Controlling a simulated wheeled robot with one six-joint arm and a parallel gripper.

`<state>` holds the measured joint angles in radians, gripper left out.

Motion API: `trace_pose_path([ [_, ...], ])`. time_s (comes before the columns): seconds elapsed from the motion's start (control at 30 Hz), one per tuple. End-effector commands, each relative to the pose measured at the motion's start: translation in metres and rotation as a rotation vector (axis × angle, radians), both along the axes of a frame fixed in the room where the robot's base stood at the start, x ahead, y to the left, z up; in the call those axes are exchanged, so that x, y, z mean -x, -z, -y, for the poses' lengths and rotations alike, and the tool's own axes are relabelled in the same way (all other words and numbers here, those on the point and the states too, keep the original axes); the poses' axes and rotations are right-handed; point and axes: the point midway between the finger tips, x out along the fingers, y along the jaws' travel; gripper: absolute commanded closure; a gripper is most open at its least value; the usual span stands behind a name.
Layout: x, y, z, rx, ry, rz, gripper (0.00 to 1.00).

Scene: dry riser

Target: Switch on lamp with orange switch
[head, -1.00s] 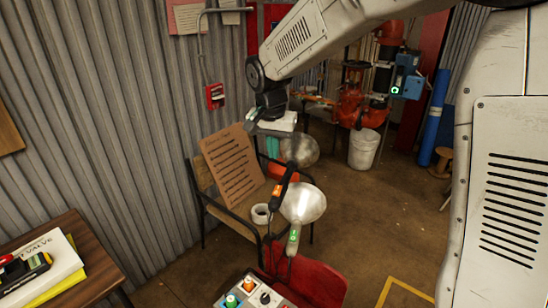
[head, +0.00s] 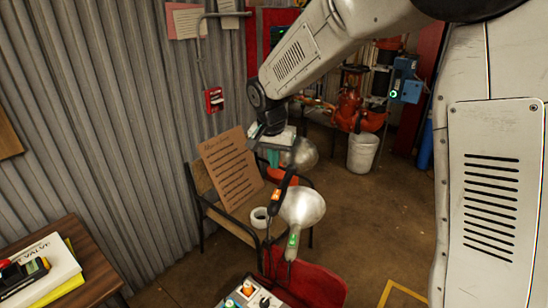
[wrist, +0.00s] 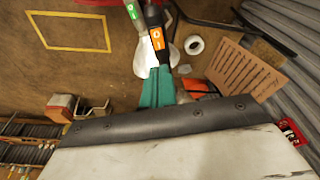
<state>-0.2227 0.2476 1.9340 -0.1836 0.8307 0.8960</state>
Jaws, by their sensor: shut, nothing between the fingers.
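A lamp with an orange switch (head: 275,196) has a black handle and a round pale shade (head: 301,153). In the wrist view its orange switch (wrist: 157,39) shows at the top centre, just beyond my fingertips. A second lamp with a green switch (head: 292,240) has its white shade (head: 303,208) in front of the first; its green switch (wrist: 130,10) is also at the wrist view's top. My gripper (head: 273,160) is above the orange switch, its teal fingers (wrist: 158,78) together and empty. Contact with the lamp cannot be told. Whether either lamp is lit is unclear.
A bench (head: 230,219) behind the lamps holds a brown board (head: 231,168) and a white roll (head: 259,217). A red chair (head: 316,284) and a box with knobs (head: 255,292) are in front. A table (head: 92,273) with books is at left.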

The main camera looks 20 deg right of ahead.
Motion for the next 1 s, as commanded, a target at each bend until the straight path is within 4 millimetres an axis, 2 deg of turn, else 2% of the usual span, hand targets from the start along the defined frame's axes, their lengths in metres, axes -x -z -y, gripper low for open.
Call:
trace_pose_path([
  [0.03,-0.001,0.013,0.002,0.001,0.001,-0.005,1.0],
  [0.2,-0.007,0.05,0.005,0.001,0.002,-0.005,1.0],
  [0.43,-0.013,0.086,0.009,0.0,0.0,-0.004,1.0],
  [0.63,-0.016,0.098,0.01,0.0,0.0,-0.001,1.0],
  [1.0,-0.016,0.099,0.009,-0.001,-0.001,-0.002,1.0],
])
